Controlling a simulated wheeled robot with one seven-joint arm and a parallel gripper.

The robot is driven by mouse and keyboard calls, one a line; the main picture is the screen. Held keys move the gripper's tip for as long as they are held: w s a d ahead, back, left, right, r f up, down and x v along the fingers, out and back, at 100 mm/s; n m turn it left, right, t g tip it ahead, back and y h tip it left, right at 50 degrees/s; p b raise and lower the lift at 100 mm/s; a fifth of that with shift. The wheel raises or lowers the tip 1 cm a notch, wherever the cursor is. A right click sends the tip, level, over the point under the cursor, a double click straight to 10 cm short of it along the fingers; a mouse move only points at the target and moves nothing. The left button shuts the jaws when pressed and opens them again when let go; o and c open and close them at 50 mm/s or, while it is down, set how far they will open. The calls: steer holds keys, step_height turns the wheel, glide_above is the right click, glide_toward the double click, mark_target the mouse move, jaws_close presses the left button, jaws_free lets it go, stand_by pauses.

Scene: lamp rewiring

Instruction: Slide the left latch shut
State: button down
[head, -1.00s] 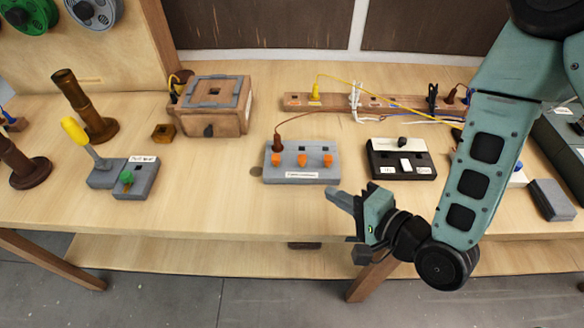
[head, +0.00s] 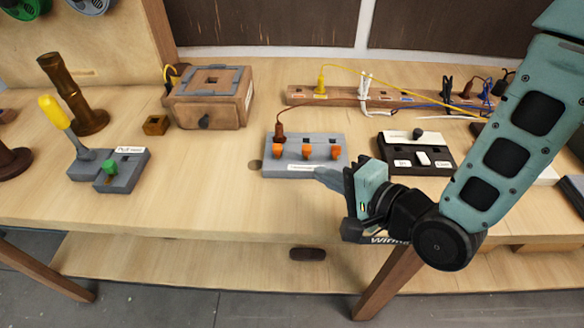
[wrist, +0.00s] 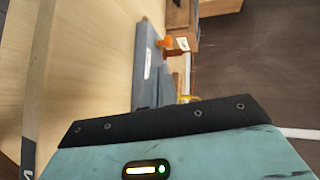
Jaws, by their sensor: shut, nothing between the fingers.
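A grey panel (head: 292,170) with three orange latches stands on the workbench. I take the left latch to be the leftmost orange one (head: 278,150); a brown plug (head: 280,133) with a cable stands behind it. The middle latch (head: 306,152) and right latch (head: 336,152) sit in line with it. My gripper (head: 324,177) is shut and empty at the panel's front right edge, to the right of the left latch. I cannot tell whether it touches the panel. The wrist view shows the panel (wrist: 140,75) sideways, with one orange latch (wrist: 165,42) visible.
A black switch box (head: 420,168) stands to the right of the panel. A wooden rail (head: 390,98) with plugs and cables runs behind. A wooden box (head: 210,108) and a grey box with a yellow-handled lever (head: 55,112) are at left.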

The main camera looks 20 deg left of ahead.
mark_target(293, 163)
steer(key=b, duration=0.2)
steer(key=shift+a+f+b, duration=0.2)
steer(key=shift+f+b, duration=0.1)
steer(key=shift+b, duration=0.05)
steer(key=p+x, duration=0.1)
steer(key=x, duration=0.2)
steer(key=r+x, duration=0.1)
steer(key=x, duration=0.1)
steer(key=p+x, duration=0.1)
steer(key=x, duration=0.2)
steer(key=shift+w+a+r+p, duration=0.1)
steer(key=shift+w+a+p, duration=0.2)
steer(key=shift+a, duration=0.15)
steer(key=shift+w+a+b, duration=0.2)
steer(key=shift+w+b, duration=0.15)
steer(key=shift+w, duration=0.65)
steer(key=shift+d, duration=0.1)
